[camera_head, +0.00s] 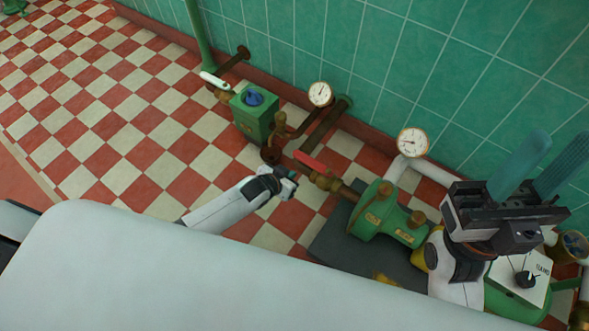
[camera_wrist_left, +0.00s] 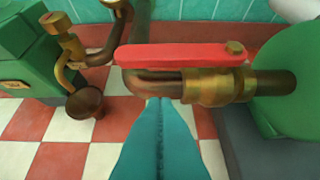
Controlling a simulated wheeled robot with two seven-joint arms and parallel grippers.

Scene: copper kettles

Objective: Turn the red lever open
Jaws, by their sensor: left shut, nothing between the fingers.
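The red lever (camera_head: 315,164) sits on a brass valve left of the green pump. In the left wrist view the lever (camera_wrist_left: 180,56) lies lengthwise along the copper pipe, its bolt at the right end above the brass valve body (camera_wrist_left: 218,86). My left gripper (camera_head: 290,181) is shut and empty, close below and in front of the lever. Its teal fingers (camera_wrist_left: 160,103) point at the pipe below the lever, with no clear contact visible. My right gripper (camera_head: 562,150) is open and empty at the right, its teal fingers pointing up.
The green pump (camera_head: 378,212) stands on a dark plinth (camera_head: 331,236) right of the valve. A green box (camera_head: 254,113) with a blue knob and brass fittings stands to the left. Gauges (camera_head: 411,142) and pipes run along the tiled wall.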

